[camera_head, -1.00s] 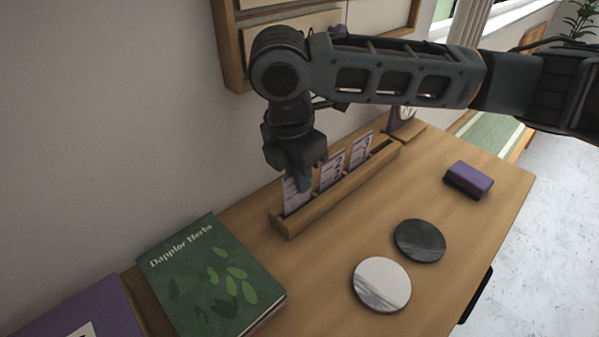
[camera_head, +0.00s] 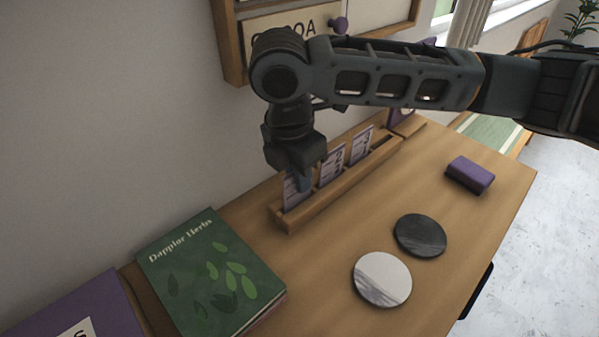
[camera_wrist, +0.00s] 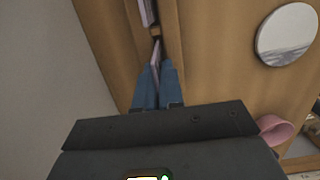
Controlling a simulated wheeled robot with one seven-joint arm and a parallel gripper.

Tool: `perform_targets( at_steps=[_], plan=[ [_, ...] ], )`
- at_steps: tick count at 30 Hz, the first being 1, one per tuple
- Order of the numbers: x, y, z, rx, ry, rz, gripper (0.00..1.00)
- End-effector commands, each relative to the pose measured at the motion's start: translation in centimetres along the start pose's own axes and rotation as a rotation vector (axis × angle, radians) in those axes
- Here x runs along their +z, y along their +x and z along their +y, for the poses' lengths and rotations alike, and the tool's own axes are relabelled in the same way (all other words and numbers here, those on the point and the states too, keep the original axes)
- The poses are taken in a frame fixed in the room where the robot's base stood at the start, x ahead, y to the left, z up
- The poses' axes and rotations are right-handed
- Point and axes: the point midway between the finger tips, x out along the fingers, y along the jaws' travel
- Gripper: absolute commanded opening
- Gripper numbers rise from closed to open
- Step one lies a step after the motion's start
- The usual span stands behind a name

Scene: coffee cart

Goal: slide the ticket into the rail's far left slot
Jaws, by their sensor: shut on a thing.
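The wooden rail (camera_head: 341,193) lies along the wall side of the counter. Two pale purple printed tickets stand in it, one in the middle (camera_head: 331,166) and one farther right (camera_head: 361,146). My gripper (camera_head: 303,184) points down over the rail's left end. Its blue fingers are shut on another ticket (camera_head: 291,192), which is upright with its lower edge at the left end of the rail. It appears to be in the groove, but its bottom edge is hidden. The wrist view shows this ticket (camera_wrist: 156,62) edge-on between the fingertips (camera_wrist: 157,70), in line with the rail.
A green book (camera_head: 210,272) and a purple book (camera_head: 82,312) lie left of the rail. A white disc (camera_head: 382,279), a dark disc (camera_head: 420,236) and a purple block (camera_head: 470,175) lie in front. A wooden wall board (camera_head: 232,50) is behind my arm.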

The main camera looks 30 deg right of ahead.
Motion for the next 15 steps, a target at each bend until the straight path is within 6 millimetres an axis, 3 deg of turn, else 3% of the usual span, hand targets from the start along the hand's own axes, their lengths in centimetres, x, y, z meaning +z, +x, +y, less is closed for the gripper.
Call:
perform_targets(
  at_steps=[14, 15],
  plan=[
    [-0.06, 0.37, -0.02, -0.001, 0.000, 0.000, 0.00],
    [-0.06, 0.37, -0.02, -0.001, 0.000, 0.000, 0.11]
  ],
)
